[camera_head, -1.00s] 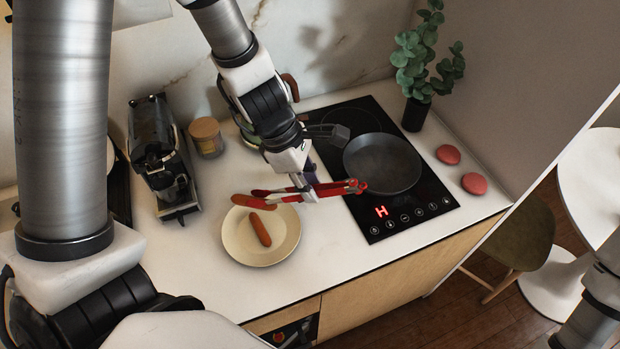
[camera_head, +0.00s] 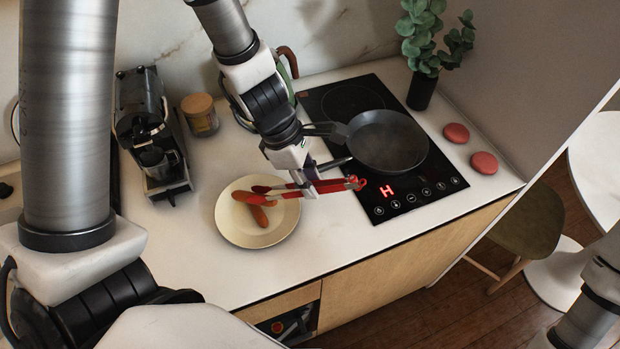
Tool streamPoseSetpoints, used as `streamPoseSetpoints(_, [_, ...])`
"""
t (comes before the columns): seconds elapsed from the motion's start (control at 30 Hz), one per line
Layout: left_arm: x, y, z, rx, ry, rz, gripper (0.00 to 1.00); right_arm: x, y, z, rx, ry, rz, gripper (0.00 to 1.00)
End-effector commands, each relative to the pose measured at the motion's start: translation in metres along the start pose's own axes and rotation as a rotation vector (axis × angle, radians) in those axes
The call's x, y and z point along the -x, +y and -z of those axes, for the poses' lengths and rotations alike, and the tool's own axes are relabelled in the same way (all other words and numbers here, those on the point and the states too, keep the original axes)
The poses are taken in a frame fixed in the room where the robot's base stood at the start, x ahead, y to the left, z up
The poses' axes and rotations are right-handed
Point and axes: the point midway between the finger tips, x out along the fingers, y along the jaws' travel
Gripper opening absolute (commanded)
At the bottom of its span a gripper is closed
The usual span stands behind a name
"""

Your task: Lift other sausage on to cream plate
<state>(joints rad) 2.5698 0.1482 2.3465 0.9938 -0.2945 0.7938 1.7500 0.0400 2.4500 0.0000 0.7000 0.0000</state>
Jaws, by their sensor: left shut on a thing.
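My left gripper (camera_head: 308,184) is shut on red tongs (camera_head: 335,186), whose tips point left over the cream plate (camera_head: 230,228). One sausage (camera_head: 252,198) lies at the upper part of the plate, just beneath the tong tips. The other sausage (camera_head: 260,216) is below it on the plate, and the two overlap in the picture. I cannot tell whether the tongs still touch the upper sausage. My right gripper is out of view; only part of my right arm shows at the lower right.
A dark frying pan (camera_head: 388,141) sits empty on the black cooktop (camera_head: 440,183). Two pink round objects (camera_head: 456,133) lie to its right, near a potted plant (camera_head: 424,60). A coffee machine (camera_head: 150,130) and a lidded jar (camera_head: 200,114) stand behind the plate. The counter in front is clear.

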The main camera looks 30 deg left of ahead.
Motion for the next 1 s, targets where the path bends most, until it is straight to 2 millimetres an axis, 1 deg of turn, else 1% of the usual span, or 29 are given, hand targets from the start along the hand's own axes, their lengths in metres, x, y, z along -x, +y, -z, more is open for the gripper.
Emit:
streamPoseSetpoints(0.63, [0.002,0.0,-0.001,0.0,0.0,0.0,0.27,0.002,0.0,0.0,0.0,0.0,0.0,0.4])
streamPoseSetpoints(0.67, [0.005,0.0,-0.002,0.0,0.0,0.0,0.27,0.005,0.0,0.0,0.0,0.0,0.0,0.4])
streamPoseSetpoints(0.8, [0.027,0.0,-0.011,0.0,0.0,0.0,0.27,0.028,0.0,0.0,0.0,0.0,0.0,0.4])
streamPoseSetpoints(1.0, [0.055,-0.001,-0.022,-0.001,0.0,0.0,0.27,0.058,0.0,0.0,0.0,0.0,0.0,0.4])
